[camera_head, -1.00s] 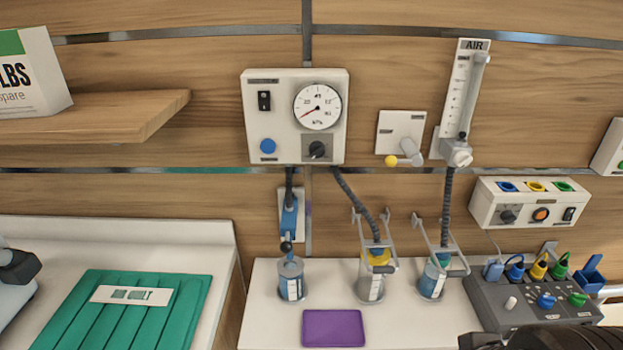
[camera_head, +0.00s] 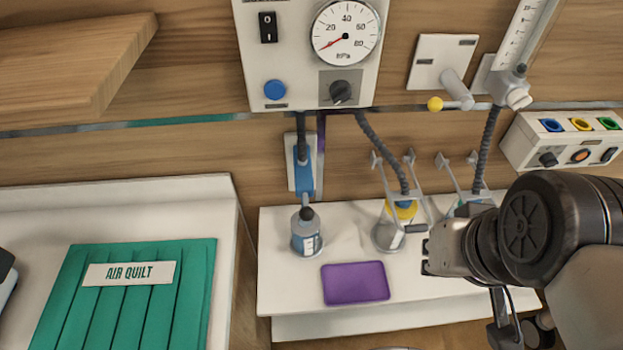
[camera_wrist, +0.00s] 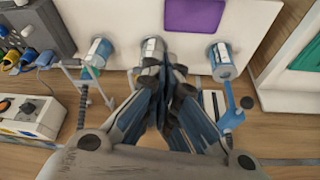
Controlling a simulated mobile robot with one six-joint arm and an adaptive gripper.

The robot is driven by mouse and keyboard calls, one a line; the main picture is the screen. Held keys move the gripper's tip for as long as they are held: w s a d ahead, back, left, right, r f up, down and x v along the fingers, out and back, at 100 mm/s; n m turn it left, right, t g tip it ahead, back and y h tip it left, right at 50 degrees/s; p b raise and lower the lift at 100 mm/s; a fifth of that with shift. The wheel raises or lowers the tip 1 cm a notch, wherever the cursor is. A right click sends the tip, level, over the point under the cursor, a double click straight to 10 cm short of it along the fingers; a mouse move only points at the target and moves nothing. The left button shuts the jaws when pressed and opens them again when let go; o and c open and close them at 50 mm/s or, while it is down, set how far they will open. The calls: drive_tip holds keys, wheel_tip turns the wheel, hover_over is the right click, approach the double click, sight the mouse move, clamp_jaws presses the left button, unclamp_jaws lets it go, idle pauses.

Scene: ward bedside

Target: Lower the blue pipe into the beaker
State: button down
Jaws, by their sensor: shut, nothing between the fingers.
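The blue pipe (camera_head: 304,172) hangs upright against a white wall plate, below a dark hose. A black ball knob (camera_head: 307,213) sits at its lower end. The left beaker (camera_head: 307,240), clear with blue contents and a white label, stands on the white shelf below it. I cannot tell whether the pipe's tip is inside its mouth. In the wrist view the blue pipe (camera_wrist: 229,112) and this beaker (camera_wrist: 222,62) are right of my fingers. My gripper (camera_head: 428,256) is shut and empty, right of the beaker and apart from it. It fills the middle of the wrist view (camera_wrist: 165,85).
A yellow-collared beaker (camera_head: 388,234) with a metal clamp stands between my gripper and the left beaker. Another clamped beaker (camera_wrist: 97,52) stands beyond it. A purple tray (camera_head: 356,283) lies on the white shelf (camera_head: 285,288). A gauge panel (camera_head: 300,50) is above.

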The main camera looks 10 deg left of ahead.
drive_tip(key=w+a+r+n+g+y+p, duration=0.1)
drive_tip(key=w+a+r+g+p, duration=0.1)
drive_tip(key=w+a+r+p, duration=0.55)
wheel_tip(320, 180, up, 4)
drive_tip(key=n+g+p, duration=0.2)
drive_tip(key=g+p, duration=0.1)
drive_tip(key=p, duration=0.7)
hover_over(307, 206)
drive_tip(key=w+d, duration=0.2)
drive_tip(key=d, duration=0.1)
drive_tip(key=shift+s+f+y, duration=0.1)
drive_tip(key=shift+s+y, duration=0.15)
drive_tip(key=shift+y, duration=0.15)
drive_tip(key=shift+f, duration=0.1)
drive_tip(key=f+b, duration=0.1)
drive_tip(key=f, duration=0.3)
drive_tip(key=a+f+b, duration=0.1)
drive_tip(key=f, duration=0.4)
drive_tip(key=s+a+f, duration=0.1)
drive_tip(key=f, duration=0.3)
drive_tip(key=shift+s+a+f+b, duration=0.1)
drive_tip(key=shift+a+f+b, duration=0.1)
drive_tip(key=shift+f+b, duration=0.15)
drive_tip(key=shift+r, duration=0.1)
wheel_tip(307, 206, down, 12)
drive_tip(key=b, duration=0.8)
drive_tip(key=shift+r+b, duration=0.15)
drive_tip(key=shift+b, duration=0.2)
